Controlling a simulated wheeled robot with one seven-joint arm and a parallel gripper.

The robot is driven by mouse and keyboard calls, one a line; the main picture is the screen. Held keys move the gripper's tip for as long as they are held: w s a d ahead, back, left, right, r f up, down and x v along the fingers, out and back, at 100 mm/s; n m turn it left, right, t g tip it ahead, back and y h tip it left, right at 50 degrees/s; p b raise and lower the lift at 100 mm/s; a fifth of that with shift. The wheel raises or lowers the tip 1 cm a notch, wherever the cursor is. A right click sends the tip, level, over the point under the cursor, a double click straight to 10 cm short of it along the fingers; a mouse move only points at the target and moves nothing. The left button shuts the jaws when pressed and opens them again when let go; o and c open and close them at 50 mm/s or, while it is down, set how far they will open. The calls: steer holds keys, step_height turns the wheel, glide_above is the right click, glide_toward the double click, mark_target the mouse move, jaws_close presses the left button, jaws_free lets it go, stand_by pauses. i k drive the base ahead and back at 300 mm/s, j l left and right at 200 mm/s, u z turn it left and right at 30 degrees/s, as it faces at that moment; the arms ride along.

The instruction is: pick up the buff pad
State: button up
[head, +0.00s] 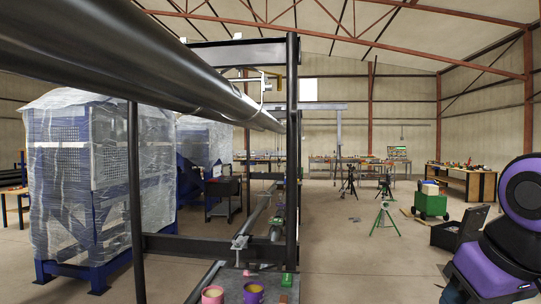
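I cannot pick out the buff pad for sure. Small items stand on the dark bench top (232,281) at the bottom middle of the head view. They are a pink cup-like pot (212,295), a purple one (253,292), a green block (287,280) and a small pink piece (249,273). The bottom edge of the picture cuts off the near part of this bench. My purple and black arm shows at the right edge, apart from the bench. My gripper is not in view.
A thick black pipe (190,62) crosses above the bench, with a dark upright post (292,150) beside it. A green wheeled box (430,204), an open black case (463,228) and tripods stand right.

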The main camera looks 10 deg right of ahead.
mark_target(286, 280)
steer(key=i+l, duration=0.15)
steer(key=i, duration=0.35)
steer(key=i+l+u, duration=0.1)
steer(key=i, duration=0.45)
steer(key=i+l+u, duration=0.1)
steer(key=i, duration=0.4)
steer(key=i+l, duration=0.3)
steer(key=i, duration=0.25)
